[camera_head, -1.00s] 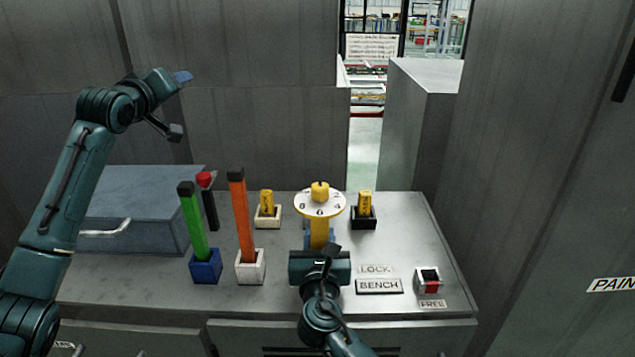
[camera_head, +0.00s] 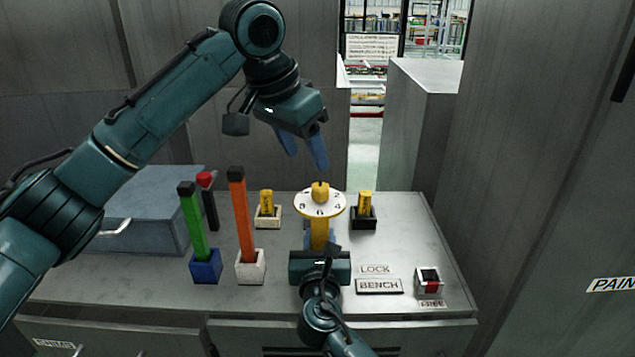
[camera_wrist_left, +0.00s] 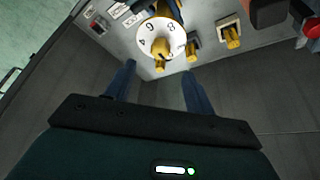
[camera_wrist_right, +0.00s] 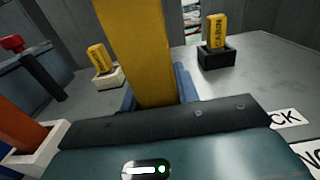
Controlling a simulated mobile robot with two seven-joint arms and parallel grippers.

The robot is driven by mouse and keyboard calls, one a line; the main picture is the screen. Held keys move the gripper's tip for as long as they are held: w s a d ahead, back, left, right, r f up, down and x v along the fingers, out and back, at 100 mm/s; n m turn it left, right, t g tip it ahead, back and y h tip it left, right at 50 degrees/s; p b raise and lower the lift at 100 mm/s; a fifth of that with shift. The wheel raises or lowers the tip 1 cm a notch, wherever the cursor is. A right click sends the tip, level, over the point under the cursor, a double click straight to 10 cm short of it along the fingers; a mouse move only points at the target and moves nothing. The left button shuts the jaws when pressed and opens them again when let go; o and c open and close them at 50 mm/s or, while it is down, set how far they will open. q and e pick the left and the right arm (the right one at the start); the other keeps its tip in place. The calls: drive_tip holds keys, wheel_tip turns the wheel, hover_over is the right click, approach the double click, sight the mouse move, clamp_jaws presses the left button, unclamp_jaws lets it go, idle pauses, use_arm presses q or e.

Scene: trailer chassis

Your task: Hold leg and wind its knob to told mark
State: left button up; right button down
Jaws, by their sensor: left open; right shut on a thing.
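The yellow leg (camera_head: 319,234) stands upright on the bench, topped by a white numbered dial (camera_head: 334,206) with a yellow knob (camera_head: 320,190) at its centre. My right gripper (camera_head: 319,243) is shut on the leg below the dial; the right wrist view shows the leg (camera_wrist_right: 135,50) between its fingers. My left gripper (camera_head: 304,160) is open and empty, above the knob and a little to its left, fingers pointing down. In the left wrist view the dial (camera_wrist_left: 147,46) shows beyond the fingertips, its knob (camera_wrist_left: 160,64) at the rim nearest the gripper. The dial's pointer mark is too small to read.
A green bar (camera_head: 193,225) in a blue holder and an orange bar (camera_head: 242,215) in a white holder stand left. Yellow tags (camera_head: 266,203) and (camera_head: 365,203) sit in small blocks behind.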

sight(317, 186)
use_arm(q)
drive_tip(key=x, duration=0.8)
drive_tip(key=shift+w+f, duration=0.1)
drive_tip(key=shift+f, duration=0.1)
drive_tip(key=c, duration=1)
drive_tip(key=shift+m, duration=0.3)
drive_tip(key=m+g, duration=0.1)
drive_tip(key=m, duration=0.2)
drive_tip(key=m+g+h, duration=0.1)
drive_tip(key=m, duration=0.2)
drive_tip(key=shift+w, duration=0.15)
drive_tip(key=m+g, duration=0.2)
drive_tip(key=m, duration=0.3)
drive_tip(key=shift+w+a+f, duration=0.1)
drive_tip(key=shift+f, duration=0.1)
